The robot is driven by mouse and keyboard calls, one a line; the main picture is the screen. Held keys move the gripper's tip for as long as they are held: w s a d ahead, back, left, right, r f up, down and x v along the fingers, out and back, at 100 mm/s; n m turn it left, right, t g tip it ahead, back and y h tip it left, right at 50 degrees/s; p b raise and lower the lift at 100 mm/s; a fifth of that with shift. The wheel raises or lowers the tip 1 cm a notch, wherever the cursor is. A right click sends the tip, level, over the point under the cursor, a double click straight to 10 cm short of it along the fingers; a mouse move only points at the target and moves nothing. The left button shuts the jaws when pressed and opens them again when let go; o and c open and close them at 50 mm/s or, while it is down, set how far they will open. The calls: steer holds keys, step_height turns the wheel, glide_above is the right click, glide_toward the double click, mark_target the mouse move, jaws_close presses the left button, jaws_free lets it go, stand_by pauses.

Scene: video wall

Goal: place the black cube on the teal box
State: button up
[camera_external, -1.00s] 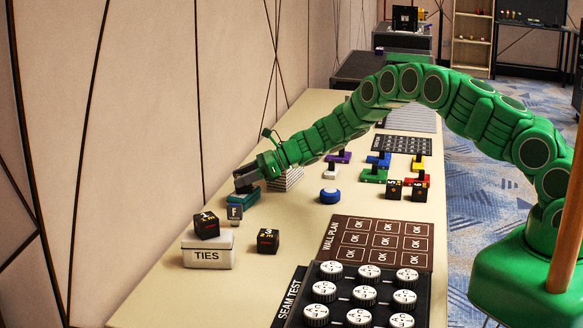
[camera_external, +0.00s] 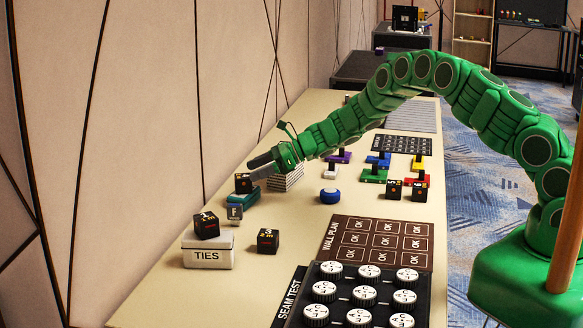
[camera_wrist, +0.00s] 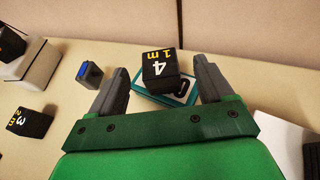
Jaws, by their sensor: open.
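A black cube (camera_external: 243,183) rests on the teal box (camera_external: 242,198) near the wall side of the table. In the wrist view the black cube (camera_wrist: 160,70) shows "4" and "1 m" and sits tilted in angle over the teal box (camera_wrist: 182,91), whose edge shows below and right of it. My gripper (camera_external: 254,174) is just above and to the right of the cube. In the wrist view my gripper (camera_wrist: 160,84) is open, its fingers apart on either side with gaps to the cube.
Another black cube (camera_external: 206,225) sits on the white TIES box (camera_external: 207,253), and one (camera_external: 268,241) stands on the table beside it. A small grey block marked F (camera_external: 235,212) is close to the teal box. A white stack (camera_external: 286,178) stands right of it. A blue button (camera_external: 330,195) is further right.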

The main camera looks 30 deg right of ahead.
steer(key=v, duration=0.7)
steer(key=shift+s+d+r, duration=0.1)
